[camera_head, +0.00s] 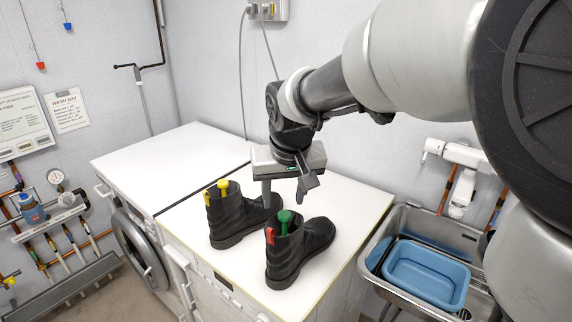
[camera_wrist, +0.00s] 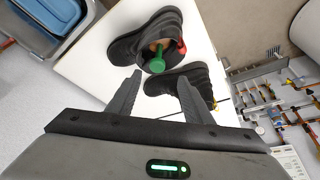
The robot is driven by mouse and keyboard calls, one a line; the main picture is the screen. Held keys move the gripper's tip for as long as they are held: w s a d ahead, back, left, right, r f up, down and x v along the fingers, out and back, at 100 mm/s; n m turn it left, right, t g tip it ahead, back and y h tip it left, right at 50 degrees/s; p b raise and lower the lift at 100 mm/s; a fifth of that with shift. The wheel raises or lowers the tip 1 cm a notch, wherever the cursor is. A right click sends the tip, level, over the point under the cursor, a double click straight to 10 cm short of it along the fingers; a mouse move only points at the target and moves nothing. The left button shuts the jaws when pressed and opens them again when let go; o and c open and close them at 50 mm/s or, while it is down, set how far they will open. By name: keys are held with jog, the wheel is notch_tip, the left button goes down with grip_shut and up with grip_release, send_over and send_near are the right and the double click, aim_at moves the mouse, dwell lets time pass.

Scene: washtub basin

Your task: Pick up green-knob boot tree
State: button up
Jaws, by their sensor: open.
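The green-knob boot tree (camera_head: 285,218) stands in the right-hand black boot (camera_head: 299,254), its green knob sticking up out of the boot's opening beside a red tab. In the wrist view the green knob (camera_wrist: 156,64) shows in that boot (camera_wrist: 140,42), ahead of my fingers. A second black boot (camera_head: 237,216) stands to the left with a yellow-knob piece (camera_head: 223,186) in it. My gripper (camera_head: 289,192) is open and empty, above and behind the boots. In the wrist view my gripper (camera_wrist: 157,96) has its fingers spread, with the knob apart from them, between their lines.
Both boots stand on a white worktop (camera_head: 345,205) over the washing machines. A metal sink (camera_head: 405,222) with a blue basin (camera_head: 425,273) is at the right. Pipes and valves line the left wall. The worktop right of the boots is clear.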

aim_at(285, 214)
jog(key=shift+s+d+x, duration=0.1)
jog(key=shift+x, duration=0.9)
jog(key=shift+s+d+x, duration=0.1)
jog(key=shift+d+x, duration=0.05)
jog(key=shift+x, duration=0.85)
jog(key=shift+s+d+x, duration=0.1)
jog(key=shift+s+x, duration=0.05)
jog(key=shift+x, duration=0.9)
jog(key=shift+f, duration=0.1)
grip_shut()
